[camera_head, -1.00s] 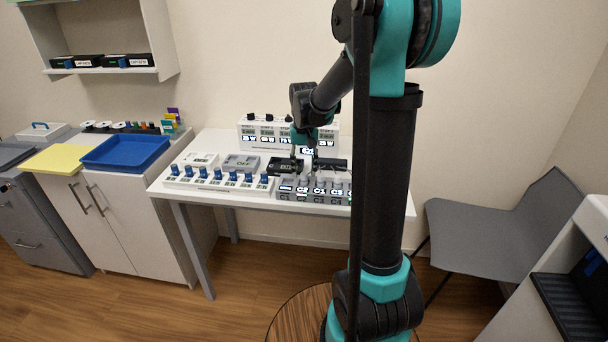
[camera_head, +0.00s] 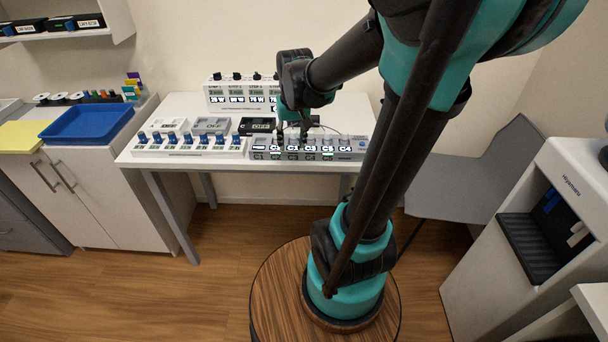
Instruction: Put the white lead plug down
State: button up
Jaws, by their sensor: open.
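My gripper (camera_head: 291,134) is open, pointing down at the front of the white table (camera_head: 180,108). Its fingertips are over the grey socket strip (camera_head: 345,147) marked with C labels, around its left-middle part. The white lead plug cannot be made out; the fingers and the small scale hide what is between or under them. A thin pale cable (camera_head: 338,131) curves over the table just right of the gripper. I cannot tell whether the fingers touch the strip.
A white strip with blue knobs (camera_head: 190,148) lies left of the socket strip. Behind stand a grey box reading OFF (camera_head: 210,125), a black box (camera_head: 256,125) and a white panel with displays (camera_head: 236,92). A blue tray (camera_head: 92,124) is on the left cabinet.

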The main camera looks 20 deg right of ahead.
jog(key=s+d+f+t, duration=0.1)
jog(key=s+f+t, duration=0.1)
jog(key=s+f, duration=0.6)
jog(key=s, duration=0.3)
jog(key=shift+s+d+f+n, duration=0.15)
jog(key=shift+s+d+n, duration=0.05)
jog(key=shift+n, duration=0.1)
